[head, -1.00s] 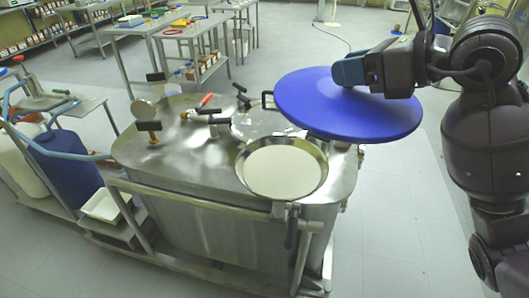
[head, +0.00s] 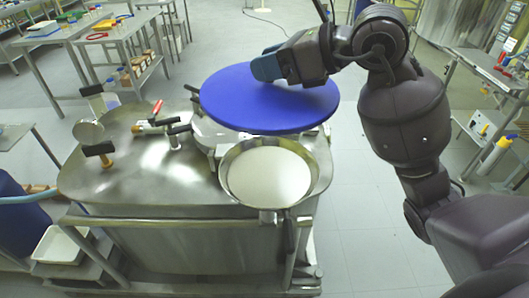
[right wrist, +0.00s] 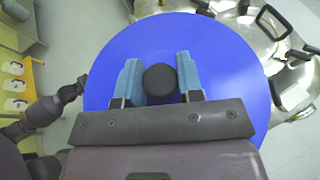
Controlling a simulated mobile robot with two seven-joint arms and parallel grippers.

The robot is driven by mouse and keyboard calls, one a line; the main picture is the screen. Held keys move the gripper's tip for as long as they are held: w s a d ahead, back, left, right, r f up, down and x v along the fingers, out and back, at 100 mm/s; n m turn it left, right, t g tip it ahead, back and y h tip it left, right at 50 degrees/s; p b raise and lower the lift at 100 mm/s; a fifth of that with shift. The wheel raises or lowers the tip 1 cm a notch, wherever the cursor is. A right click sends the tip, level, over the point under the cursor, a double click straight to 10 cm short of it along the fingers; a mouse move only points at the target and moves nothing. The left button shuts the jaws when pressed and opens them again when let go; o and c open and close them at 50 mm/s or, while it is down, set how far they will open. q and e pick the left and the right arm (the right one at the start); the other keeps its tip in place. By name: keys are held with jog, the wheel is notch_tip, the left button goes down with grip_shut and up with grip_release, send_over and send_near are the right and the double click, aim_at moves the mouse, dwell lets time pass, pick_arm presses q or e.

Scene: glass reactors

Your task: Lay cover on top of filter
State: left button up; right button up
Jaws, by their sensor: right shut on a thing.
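The cover is a round blue disc (head: 260,105) with a dark knob, seen from above in the right wrist view (right wrist: 220,60). My right gripper (head: 268,66) is shut on the cover's knob (right wrist: 160,79), one light-blue finger on each side. The cover is held roughly level in the air. The filter, a round steel pan with a white inside (head: 268,178), sits at the tank's near right corner. In the head view the cover appears just above and behind the filter, overlapping its far side. My left gripper is outside the head view; a dark arm end (right wrist: 72,91) shows small beside the cover in the wrist view.
The steel tank (head: 130,175) carries valves and black-handled clamps (head: 98,150) on its lid. A white tray (head: 62,245) and a blue drum (head: 20,208) stand at left. Tables with lab items (head: 110,35) are behind.

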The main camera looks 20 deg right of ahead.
notch_tip(320, 180, down, 18)
jog(key=b, duration=0.1)
jog(key=shift+r+b, duration=0.2)
jog(key=shift+b, duration=0.1)
jog(key=shift+f, duration=0.25)
jog(key=o, duration=1)
jog(key=shift+r, duration=0.1)
jog(key=shift+r, duration=0.1)
